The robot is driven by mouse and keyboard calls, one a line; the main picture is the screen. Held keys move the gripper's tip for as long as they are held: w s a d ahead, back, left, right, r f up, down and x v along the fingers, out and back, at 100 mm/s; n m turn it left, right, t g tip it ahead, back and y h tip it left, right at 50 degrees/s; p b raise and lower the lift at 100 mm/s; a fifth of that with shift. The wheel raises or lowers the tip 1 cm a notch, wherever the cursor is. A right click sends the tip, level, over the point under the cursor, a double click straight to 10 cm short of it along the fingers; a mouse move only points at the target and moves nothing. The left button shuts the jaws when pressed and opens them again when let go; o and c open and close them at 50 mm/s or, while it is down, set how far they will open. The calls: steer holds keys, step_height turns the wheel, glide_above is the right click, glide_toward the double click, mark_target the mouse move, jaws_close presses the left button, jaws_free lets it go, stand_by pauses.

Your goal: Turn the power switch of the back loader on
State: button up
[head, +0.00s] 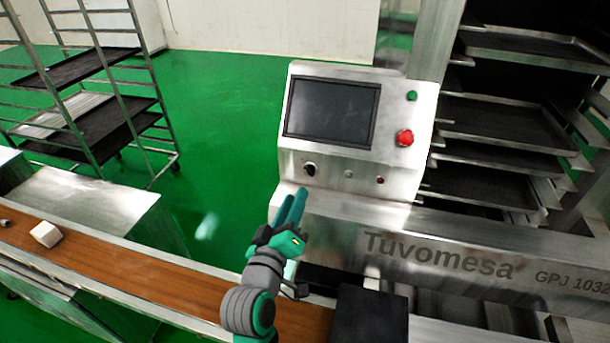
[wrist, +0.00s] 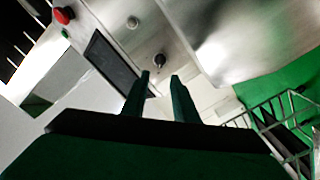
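The back loader's control panel (head: 335,165) is a silver box with a dark screen. Its power switch (head: 309,169), a small black rotary knob, sits at the lower left below the screen. I cannot tell which way the knob is turned. My gripper (head: 294,196) points up at the panel, with its green fingertips just below the knob in the head view. In the wrist view the knob (wrist: 159,60) shows ahead, beyond the gap between the fingertips (wrist: 161,77). The two fingers are apart, with nothing between them.
A red button (head: 405,138) and a green button (head: 411,96) are at the panel's right. The machine's silver body (head: 440,250) lies below the panel. A brown conveyor (head: 130,275) runs at the lower left, and a tray rack (head: 90,100) stands behind it.

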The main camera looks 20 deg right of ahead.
mark_target(307, 172)
steer(key=x, duration=1)
steer(key=shift+s, duration=0.1)
jaws_close()
